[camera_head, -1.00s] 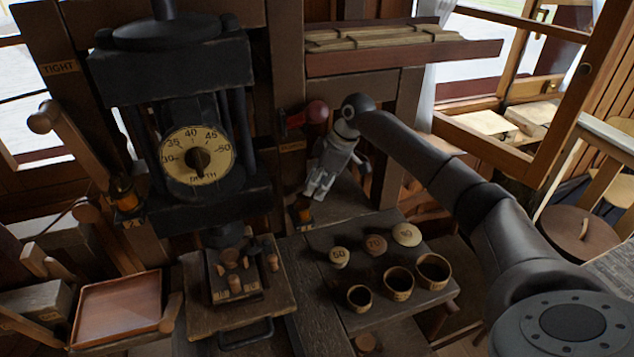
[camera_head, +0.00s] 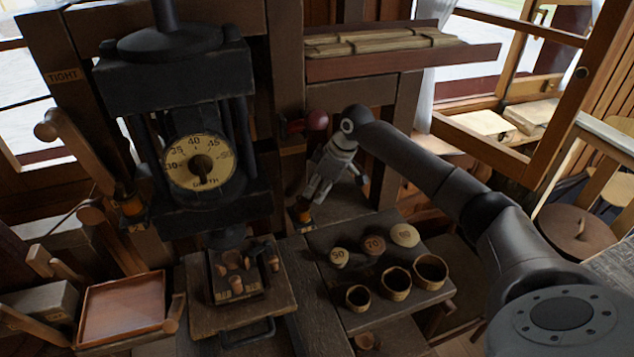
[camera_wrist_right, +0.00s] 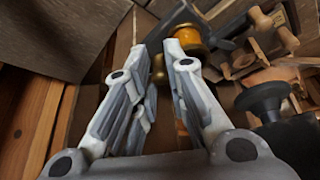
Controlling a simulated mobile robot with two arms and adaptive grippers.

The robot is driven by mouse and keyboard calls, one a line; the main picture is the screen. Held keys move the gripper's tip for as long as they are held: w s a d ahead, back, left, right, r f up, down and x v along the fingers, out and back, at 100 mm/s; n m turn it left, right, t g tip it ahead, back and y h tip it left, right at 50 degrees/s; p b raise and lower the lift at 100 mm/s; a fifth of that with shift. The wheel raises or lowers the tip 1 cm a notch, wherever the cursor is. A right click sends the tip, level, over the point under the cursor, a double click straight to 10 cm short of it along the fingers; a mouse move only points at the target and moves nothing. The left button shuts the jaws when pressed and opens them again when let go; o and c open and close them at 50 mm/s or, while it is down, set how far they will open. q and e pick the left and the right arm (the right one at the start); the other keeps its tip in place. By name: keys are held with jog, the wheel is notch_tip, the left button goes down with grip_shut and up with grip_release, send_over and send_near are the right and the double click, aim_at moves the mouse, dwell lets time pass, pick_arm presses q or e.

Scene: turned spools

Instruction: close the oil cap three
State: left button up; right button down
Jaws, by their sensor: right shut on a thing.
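A small oiler with an amber glass body (camera_head: 304,214) stands low beside the press, between the press and the right-hand post. It also shows in the right wrist view (camera_wrist_right: 189,38), with a brass rim around the amber part. My right gripper (camera_head: 311,193) points down just above the oiler. In the right wrist view its grey fingers (camera_wrist_right: 165,50) are close around a small brass knob (camera_wrist_right: 158,70), which they partly hide. I cannot tell whether the oiler's cap is open or closed. A similar amber oiler (camera_head: 131,207) sits left of the press. My left gripper is out of view.
A red-knobbed lever (camera_head: 315,120) projects above my right gripper. The black press with its dial (camera_head: 200,160) stands to the left. A board at the right holds round numbered lids (camera_head: 374,244) and cups (camera_head: 397,283). An empty wooden tray (camera_head: 120,307) lies at lower left.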

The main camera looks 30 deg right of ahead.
aim_at(309, 203)
jog(key=m, duration=0.1)
jog(key=s+a+m+h+p, duration=0.1)
jog(key=m, duration=0.1)
jog(key=shift+m+t, duration=0.3)
jog(key=shift+t, duration=0.1)
jog(key=shift+s+a+r+m+h, duration=0.1)
jog(key=shift+a+m+h, duration=0.2)
jog(key=shift+m, duration=0.45)
jog(key=shift+s+a+f+m+h, duration=0.1)
jog(key=shift+a+m+h, duration=0.2)
jog(key=shift+m, duration=0.4)
jog(key=shift+s+a+r+m+h, duration=0.1)
jog(key=shift+a+m+h, duration=0.15)
jog(key=shift+m, duration=0.5)
jog(key=c, duration=1.7)
grip_release()
jog(key=shift+r, duration=0.15)
jog(key=s, duration=1.2)
jog(key=shift+s+a+r, duration=0.25)
jog(key=shift+r, duration=0.1)
